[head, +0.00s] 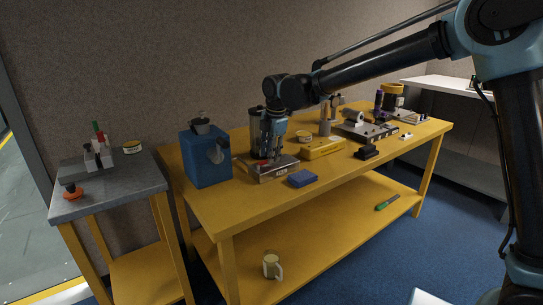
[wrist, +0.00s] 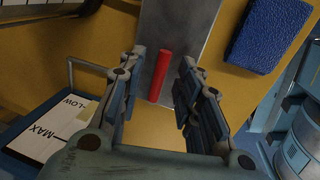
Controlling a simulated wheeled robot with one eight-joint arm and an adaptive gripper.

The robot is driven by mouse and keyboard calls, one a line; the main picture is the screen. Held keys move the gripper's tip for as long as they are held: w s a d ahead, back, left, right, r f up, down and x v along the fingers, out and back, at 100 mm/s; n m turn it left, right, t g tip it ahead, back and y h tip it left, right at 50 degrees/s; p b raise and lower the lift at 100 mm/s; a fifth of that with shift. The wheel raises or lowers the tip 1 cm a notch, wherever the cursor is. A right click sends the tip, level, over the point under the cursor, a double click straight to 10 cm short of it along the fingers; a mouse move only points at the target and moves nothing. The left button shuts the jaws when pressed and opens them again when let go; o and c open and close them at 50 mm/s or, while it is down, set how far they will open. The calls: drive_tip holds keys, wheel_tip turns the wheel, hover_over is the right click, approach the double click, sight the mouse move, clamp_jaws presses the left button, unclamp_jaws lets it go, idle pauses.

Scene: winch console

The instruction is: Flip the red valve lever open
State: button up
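The red valve lever (wrist: 160,76) shows in the wrist view as a short red bar lying along a grey metal block (wrist: 190,25). My gripper (wrist: 163,62) is open, with one finger on each side of the lever and a gap on both sides. In the head view my gripper (head: 275,157) points down over the metal block (head: 276,172) on the yellow workbench (head: 225,205). The lever is too small and too covered to make out well there. I cannot tell how far the fingertips are above the block.
A blue box (head: 205,160) stands left of the block. A dark blue pad (head: 302,178) lies just in front, also in the wrist view (wrist: 269,33). A yellow case (head: 323,149) is to the right. The front bench edge is fairly clear. A small side table (head: 130,177) stands left.

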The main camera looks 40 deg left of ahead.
wheel_tip(320, 180, up, 10)
drive_tip(key=d, duration=0.2)
drive_tip(key=shift+r, duration=0.2)
drive_tip(key=shift+s, duration=0.1)
